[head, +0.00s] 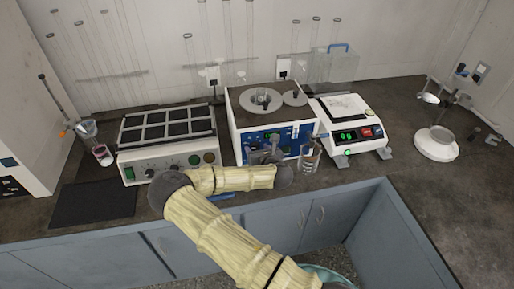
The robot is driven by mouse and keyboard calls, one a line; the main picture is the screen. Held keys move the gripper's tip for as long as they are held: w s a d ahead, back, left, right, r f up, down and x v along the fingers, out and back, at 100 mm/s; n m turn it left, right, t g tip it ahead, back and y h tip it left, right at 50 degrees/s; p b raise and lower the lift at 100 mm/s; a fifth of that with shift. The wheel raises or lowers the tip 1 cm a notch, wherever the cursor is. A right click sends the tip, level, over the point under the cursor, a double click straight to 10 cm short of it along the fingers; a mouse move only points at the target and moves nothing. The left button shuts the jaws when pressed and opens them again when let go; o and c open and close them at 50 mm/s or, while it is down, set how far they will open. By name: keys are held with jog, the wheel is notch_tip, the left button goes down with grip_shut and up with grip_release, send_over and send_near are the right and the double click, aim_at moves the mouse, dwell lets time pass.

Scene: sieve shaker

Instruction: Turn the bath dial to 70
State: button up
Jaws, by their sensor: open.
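The bath (240,124) is the box with a dark top and a blue front panel at the middle of the counter. A round lid with a hole and a smaller disc lie on its top. Its blue front shows a small lit display and several small controls, too small to read. My gripper (263,152) is in front of the lower part of this panel and is open, with no object seen in it. It hides part of the panel, and the dial cannot be made out, nor whether the fingers touch it.
A sieve shaker-like unit with a slatted top (168,125) stands left, a balance (350,125) right. A glass beaker (311,156) stands close to the bath's right front. A dark mat (92,204) lies front left. The right counter is mostly clear around a white round stand (436,147).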

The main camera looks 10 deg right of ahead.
jog(key=shift+w+f, duration=0.2)
jog(key=shift+w, duration=0.3)
jog(key=shift+c, duration=0.2)
jog(key=c, duration=0.9)
jog(key=shift+c, duration=0.2)
